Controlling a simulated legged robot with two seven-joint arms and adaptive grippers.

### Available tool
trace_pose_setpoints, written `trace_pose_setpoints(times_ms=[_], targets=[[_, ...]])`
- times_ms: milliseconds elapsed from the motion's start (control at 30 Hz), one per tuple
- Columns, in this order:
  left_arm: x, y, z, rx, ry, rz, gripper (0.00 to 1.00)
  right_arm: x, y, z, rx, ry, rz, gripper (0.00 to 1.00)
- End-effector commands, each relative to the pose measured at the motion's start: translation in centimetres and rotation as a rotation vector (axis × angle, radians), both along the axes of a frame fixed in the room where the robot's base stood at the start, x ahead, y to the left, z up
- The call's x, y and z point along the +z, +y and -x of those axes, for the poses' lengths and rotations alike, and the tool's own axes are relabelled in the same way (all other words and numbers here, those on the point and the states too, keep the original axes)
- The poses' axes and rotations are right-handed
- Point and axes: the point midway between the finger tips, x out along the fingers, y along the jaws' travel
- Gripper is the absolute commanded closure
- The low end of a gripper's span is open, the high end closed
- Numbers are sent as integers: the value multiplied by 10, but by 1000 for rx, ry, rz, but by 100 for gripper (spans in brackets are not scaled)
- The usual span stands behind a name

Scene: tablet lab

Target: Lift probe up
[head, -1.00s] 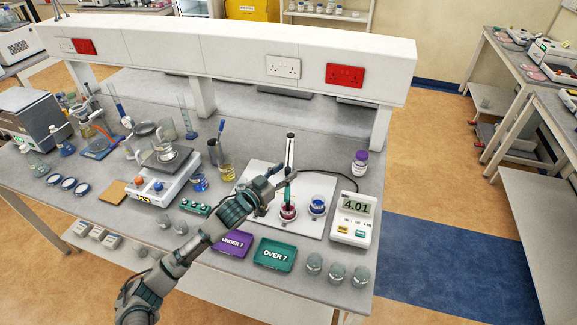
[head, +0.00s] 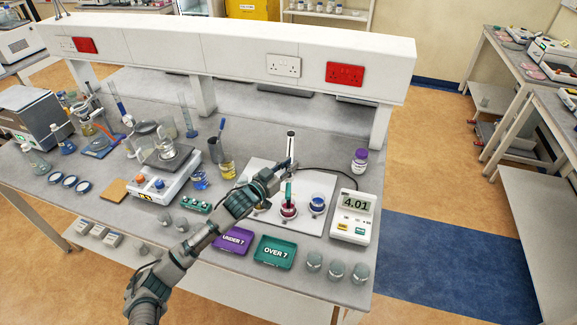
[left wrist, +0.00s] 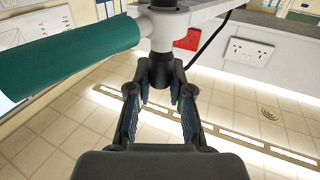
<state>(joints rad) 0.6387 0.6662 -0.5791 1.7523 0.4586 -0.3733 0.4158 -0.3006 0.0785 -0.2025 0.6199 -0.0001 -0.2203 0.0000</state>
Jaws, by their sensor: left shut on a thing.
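The probe (head: 288,192) is a teal rod. It stands upright with its lower end in a beaker of reddish-purple liquid (head: 288,209). A vertical stand post (head: 291,147) rises behind it. My left gripper (head: 285,168) is beside the post, just above the probe. In the left wrist view, my left gripper (left wrist: 163,92) is shut on a black knob (left wrist: 157,68) beneath a pale holder block (left wrist: 164,28). The teal probe also crosses the upper left of that view (left wrist: 75,62). The fingers hide part of the knob. My right gripper is not in view.
A meter (head: 351,214) reading 4.01 stands right of the probe. A beaker of blue liquid (head: 317,203) is close beside the reddish one. A purple UNDER 7 tray (head: 232,240) and a green OVER 7 tray (head: 274,252) lie in front. Several small beakers stand at front right.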

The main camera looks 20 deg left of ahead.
Motion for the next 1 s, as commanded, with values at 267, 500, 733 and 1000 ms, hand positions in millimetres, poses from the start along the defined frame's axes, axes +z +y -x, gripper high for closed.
trace_pose_setpoints(times_ms=[267, 500, 733, 1000], targets=[[35, 0, 0, -1, -3, 1, 100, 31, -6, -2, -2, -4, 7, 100], [79, 1, 0, 1, -3, 3, 100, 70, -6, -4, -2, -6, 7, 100], [83, 2, 0, 1, -8, 4, 100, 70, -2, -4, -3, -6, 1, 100], [84, 2, 0, 1, -10, 4, 54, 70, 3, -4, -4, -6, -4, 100]])
